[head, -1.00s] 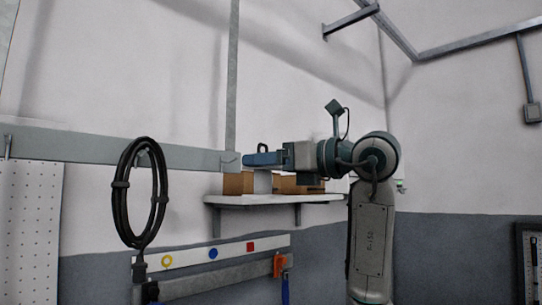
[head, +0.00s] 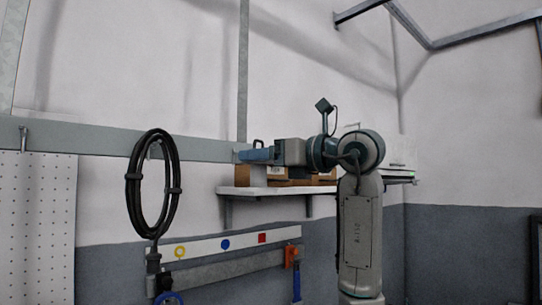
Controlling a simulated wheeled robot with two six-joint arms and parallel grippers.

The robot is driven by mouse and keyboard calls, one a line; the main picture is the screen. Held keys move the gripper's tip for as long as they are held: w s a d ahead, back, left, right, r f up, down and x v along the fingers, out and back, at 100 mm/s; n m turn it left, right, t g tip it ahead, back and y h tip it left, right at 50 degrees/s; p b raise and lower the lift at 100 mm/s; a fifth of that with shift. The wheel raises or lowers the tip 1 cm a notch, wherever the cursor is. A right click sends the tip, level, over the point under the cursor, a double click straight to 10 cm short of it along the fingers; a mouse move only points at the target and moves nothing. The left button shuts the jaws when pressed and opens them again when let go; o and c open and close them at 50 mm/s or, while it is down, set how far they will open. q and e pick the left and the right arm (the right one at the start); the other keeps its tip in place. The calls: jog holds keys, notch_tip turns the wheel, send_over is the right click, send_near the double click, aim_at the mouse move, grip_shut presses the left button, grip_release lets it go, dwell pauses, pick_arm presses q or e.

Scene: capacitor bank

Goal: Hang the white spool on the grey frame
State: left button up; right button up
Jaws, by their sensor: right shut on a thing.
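The grey frame (head: 100,140) is a long flat rail across the wall at the left, with hooks on it and a grey upright post (head: 243,70) at its right part. My right gripper (head: 247,154) points left beside the post, in front of the rail's right end, with its blue jaws shut. My left gripper is not in view.
A black cable coil (head: 133,190) hangs from the rail. A white shelf (head: 300,189) with cardboard boxes (head: 325,177) is behind and below my right gripper. A lower strip (head: 205,246) carries coloured marks and tools. A perforated white panel (head: 35,225) stands at the left.

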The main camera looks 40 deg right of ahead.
jog(key=shift+d+x, duration=0.2)
jog(key=shift+x, duration=0.65)
jog(key=shift+d+x, duration=0.15)
jog(key=shift+x, duration=0.65)
jog(key=shift+d+x, duration=0.2)
jog(key=shift+x, duration=0.65)
jog(key=shift+w+f, duration=0.7)
jog(key=shift+w, duration=0.05)
jog(key=o, duration=1.1)
jog(key=shift+c, duration=0.2)
